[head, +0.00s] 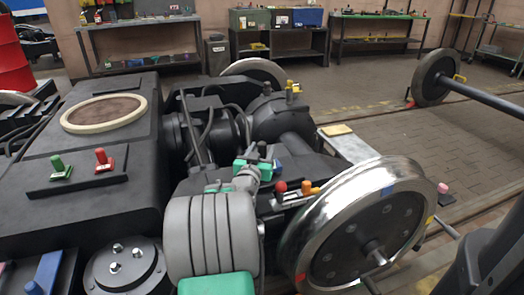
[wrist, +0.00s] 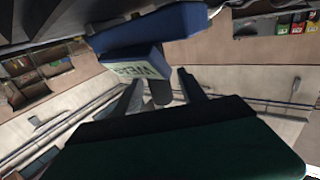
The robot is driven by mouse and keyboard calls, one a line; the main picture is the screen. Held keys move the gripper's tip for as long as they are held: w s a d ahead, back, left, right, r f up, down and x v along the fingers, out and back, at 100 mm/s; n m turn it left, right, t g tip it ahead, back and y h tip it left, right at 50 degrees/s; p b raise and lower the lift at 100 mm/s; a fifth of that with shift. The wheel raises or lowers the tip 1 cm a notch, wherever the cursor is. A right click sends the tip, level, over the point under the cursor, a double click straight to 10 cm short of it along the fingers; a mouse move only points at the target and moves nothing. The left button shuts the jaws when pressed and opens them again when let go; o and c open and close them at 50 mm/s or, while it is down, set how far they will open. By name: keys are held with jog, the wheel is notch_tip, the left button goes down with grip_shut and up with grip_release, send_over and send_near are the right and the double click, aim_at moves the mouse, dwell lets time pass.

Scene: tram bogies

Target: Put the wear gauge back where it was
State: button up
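In the wrist view, my gripper (wrist: 163,92) has two dark fingers reaching out past the dark green hand. Between them is a grey stem, with a blue block bearing a white lettered label just beyond; I take this to be the wear gauge (wrist: 135,66). The fingers look shut on it, though the contact is partly hidden by the hand. In the head view, my grey and teal arm reaches over the middle of the bogie (head: 100,125). My gripper (head: 263,153) is small there, above the frame, and the gauge cannot be made out.
A holder with a red knob (head: 281,187) and an orange knob (head: 308,187) sits by the near wheel (head: 365,225). A pale plate (head: 352,147) carries a yellow piece (head: 337,130). Green (head: 59,168) and red (head: 103,160) handles stand left.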

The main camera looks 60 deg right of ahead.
jog(key=shift+r+p, duration=0.35)
jog(key=s+a+p, duration=0.1)
jog(key=s+a, duration=0.1)
jog(key=a, duration=0.9)
jog(key=shift+s+a+f, duration=0.2)
jog(key=shift+a, duration=0.2)
